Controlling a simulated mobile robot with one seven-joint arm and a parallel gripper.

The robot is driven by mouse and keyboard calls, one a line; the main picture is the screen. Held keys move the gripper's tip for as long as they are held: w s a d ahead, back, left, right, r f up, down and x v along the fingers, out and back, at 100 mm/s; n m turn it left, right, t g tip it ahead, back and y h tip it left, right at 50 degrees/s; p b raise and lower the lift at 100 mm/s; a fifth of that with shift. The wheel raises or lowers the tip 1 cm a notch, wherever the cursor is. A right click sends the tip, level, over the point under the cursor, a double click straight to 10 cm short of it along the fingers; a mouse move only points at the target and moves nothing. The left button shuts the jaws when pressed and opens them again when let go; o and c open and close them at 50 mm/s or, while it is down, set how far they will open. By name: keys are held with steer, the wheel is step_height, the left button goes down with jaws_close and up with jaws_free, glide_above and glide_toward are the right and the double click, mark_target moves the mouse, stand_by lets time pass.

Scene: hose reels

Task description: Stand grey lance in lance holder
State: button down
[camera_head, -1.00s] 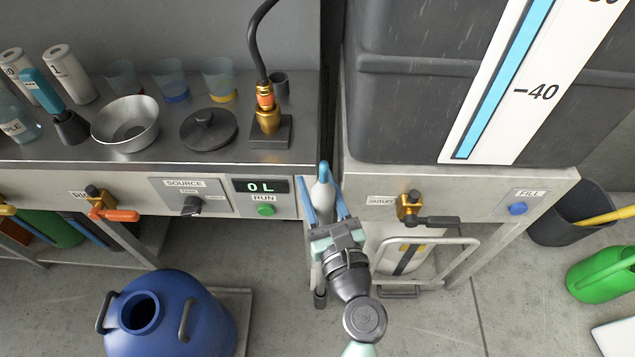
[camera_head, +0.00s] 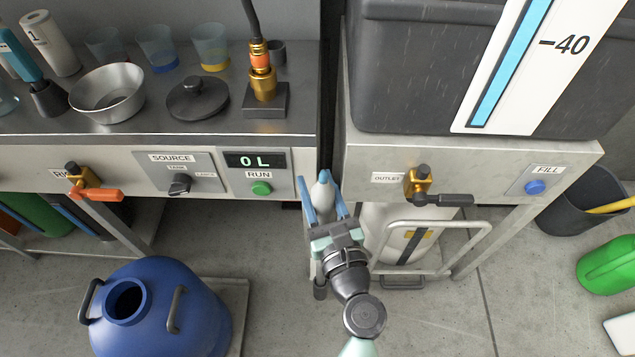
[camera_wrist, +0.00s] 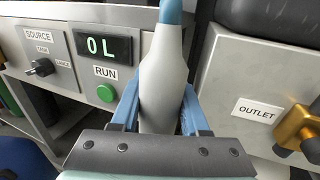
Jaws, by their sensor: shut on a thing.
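My gripper (camera_head: 323,196) is shut on a pale grey, bottle-shaped body, which I take to be the grey lance (camera_head: 323,192). The wrist view shows the grey lance (camera_wrist: 162,85) upright between the blue fingers (camera_wrist: 160,112), with a blue part at its top. In the head view a thin piece with a dark end shows below the gripper; I cannot tell if it belongs to the lance. A dark bucket (camera_head: 566,222) on the floor at right has a yellow rod leaning in it; it may be the lance holder, but no label shows.
The steel counter (camera_head: 150,128) with its RUN button (camera_head: 261,188) is left of my gripper. The tank stand (camera_head: 470,158) with an outlet valve (camera_head: 420,180) is right. A blue drum (camera_head: 165,310) and a green can (camera_head: 608,265) stand on the floor. The front centre-right floor is clear.

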steer(key=shift+f+b, duration=1.55)
steer(key=shift+f, duration=0.5)
steer(key=shift+c, duration=2)
jaws_free()
steer(key=shift+o, duration=0.4)
steer(key=shift+f, duration=0.1)
steer(key=shift+s, duration=0.1)
steer(key=p+v, duration=0.1)
steer(key=v, duration=1.1)
steer(key=shift+s, duration=0.4)
steer(key=shift+d, duration=0.15)
